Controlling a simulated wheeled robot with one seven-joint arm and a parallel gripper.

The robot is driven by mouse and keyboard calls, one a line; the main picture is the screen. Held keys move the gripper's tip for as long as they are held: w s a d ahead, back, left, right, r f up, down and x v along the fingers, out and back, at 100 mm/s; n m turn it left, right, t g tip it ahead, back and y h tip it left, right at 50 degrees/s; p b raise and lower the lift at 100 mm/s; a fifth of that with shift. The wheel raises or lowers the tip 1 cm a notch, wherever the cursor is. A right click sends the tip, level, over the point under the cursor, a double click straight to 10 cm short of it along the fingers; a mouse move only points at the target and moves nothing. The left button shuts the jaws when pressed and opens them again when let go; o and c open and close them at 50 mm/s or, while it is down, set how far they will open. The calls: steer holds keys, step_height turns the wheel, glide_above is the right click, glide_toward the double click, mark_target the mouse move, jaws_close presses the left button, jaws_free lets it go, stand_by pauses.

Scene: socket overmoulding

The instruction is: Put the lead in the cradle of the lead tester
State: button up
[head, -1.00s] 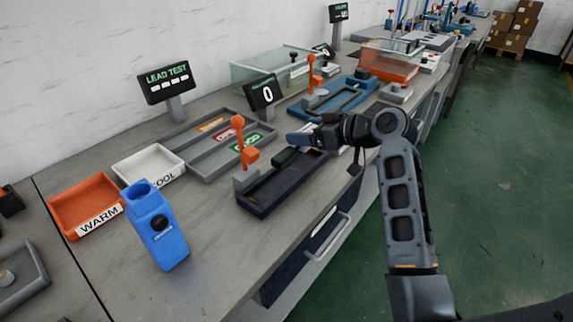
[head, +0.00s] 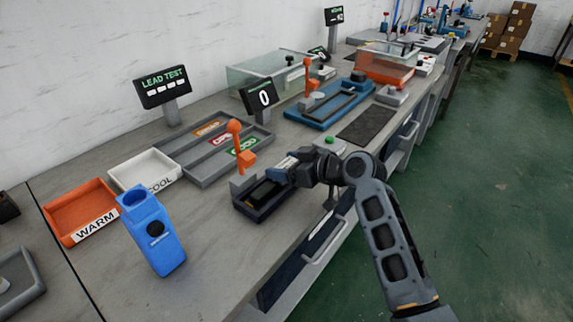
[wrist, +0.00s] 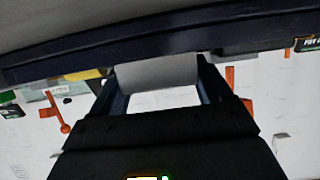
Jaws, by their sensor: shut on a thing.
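The lead tester (head: 240,190) is a dark tray-shaped fixture with an upright orange lever at its left end. Its cradle is partly covered by my gripper in the head view. My gripper (head: 279,171) is over the tester's right part, just right of the lever. In the wrist view, my gripper (wrist: 158,95) is shut on a grey block-like piece (wrist: 155,73), which I take to be part of the lead. The rest of the lead is not clearly visible. A dark bar crosses the wrist view just beyond the piece. I cannot tell whether the lead touches the cradle.
A LEAD TEST display (head: 163,88) stands behind. A sorting tray (head: 195,165) lies behind the tester. An orange WARM bin (head: 75,205), white COOL bin (head: 140,165) and blue holder (head: 160,250) are to the left. A blue fixture (head: 310,118) and dark mat (head: 368,126) lie beyond.

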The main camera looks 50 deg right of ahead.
steer(key=shift+f, duration=0.15)
steer(key=o, duration=1)
